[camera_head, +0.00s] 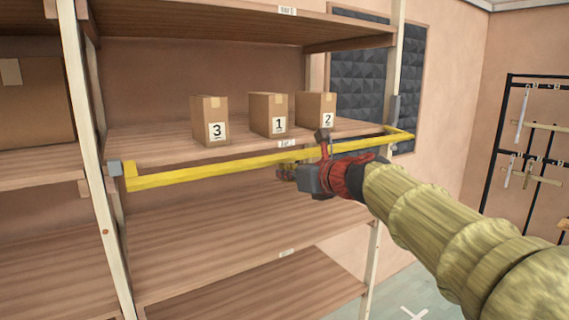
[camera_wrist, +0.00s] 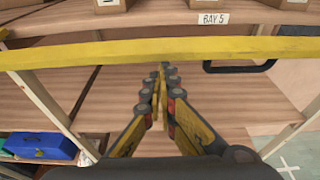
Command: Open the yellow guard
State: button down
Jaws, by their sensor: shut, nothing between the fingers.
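The yellow guard (camera_head: 215,169) is a long bar across the front of the middle shelf, with its ends at the two uprights. It also crosses the upper part of the wrist view (camera_wrist: 75,53). A black loop handle (camera_wrist: 262,66) hangs under it, right of my fingers in the wrist view. My gripper (camera_head: 285,172) is just below the bar in the head view. In the wrist view my gripper (camera_wrist: 162,70) is shut and empty, its tips near the bar's lower edge. I cannot tell whether they touch it. The handle is not clearly visible in the head view.
Boxes numbered 3 (camera_head: 211,121), 1 (camera_head: 269,114) and 2 (camera_head: 316,110) stand on the shelf behind the guard. The shelf below (camera_head: 190,235) looks bare. A blue case (camera_wrist: 42,145) shows low left in the wrist view. A black rack (camera_head: 496,150) stands at right.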

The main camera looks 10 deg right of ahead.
jog(key=shift+s+r+p, duration=0.2)
jog(key=shift+r+p, duration=0.65)
jog(key=shift+r, duration=0.05)
